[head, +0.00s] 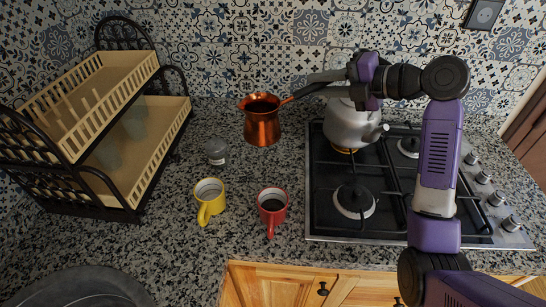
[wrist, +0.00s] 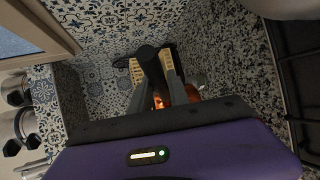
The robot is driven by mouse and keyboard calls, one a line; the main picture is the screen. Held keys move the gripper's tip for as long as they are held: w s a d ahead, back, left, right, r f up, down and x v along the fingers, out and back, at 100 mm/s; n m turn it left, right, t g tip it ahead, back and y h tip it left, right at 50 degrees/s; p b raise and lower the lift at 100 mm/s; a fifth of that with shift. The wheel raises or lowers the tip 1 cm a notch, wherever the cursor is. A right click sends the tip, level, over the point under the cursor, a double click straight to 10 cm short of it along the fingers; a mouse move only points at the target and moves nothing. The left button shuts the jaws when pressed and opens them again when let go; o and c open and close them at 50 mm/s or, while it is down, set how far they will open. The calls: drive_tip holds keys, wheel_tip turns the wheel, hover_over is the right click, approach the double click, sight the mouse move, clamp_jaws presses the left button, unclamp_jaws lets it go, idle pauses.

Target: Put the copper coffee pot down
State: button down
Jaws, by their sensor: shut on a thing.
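The copper coffee pot (head: 262,127) is held upright by its handle, and it looks to be above the granite counter, left of the stove. My gripper (head: 299,92) is shut on the pot's handle, coming in from the right. In the wrist view my gripper's fingers (wrist: 153,73) close around the dark handle, and a small part of the copper pot (wrist: 159,101) shows beyond them. Most of the pot is hidden there by my own wrist.
A yellow mug (head: 209,201) and a red mug (head: 272,207) with dark liquid stand in front on the counter (head: 165,240). A small grey jar (head: 216,151) stands left of the pot. A dish rack (head: 125,195) is at left. A kettle (head: 349,125) sits on the gas stove (head: 322,200).

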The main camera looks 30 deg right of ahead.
drive_tip(key=shift+s+a+r+m+t+h, duration=0.1)
drive_tip(key=shift+a+r+m+t+h, duration=0.2)
drive_tip(key=shift+r+m+h, duration=0.25)
drive_tip(key=d+r+m+h, duration=0.1)
drive_tip(key=h, duration=0.1)
drive_tip(key=s+d+r+m+h, duration=0.1)
drive_tip(key=d+r+m+h, duration=0.1)
drive_tip(key=shift+d+m+t, duration=0.15)
drive_tip(key=shift+m+t, duration=0.1)
drive_tip(key=shift+t, duration=0.05)
wheel_tip(320, 180, down, 20)
drive_tip(key=p, duration=0.2)
drive_tip(key=shift+r, duration=0.15)
drive_tip(key=c, duration=1.3)
unclamp_jaws()
drive_tip(key=shift+o, duration=0.2)
drive_tip(key=v, duration=1)
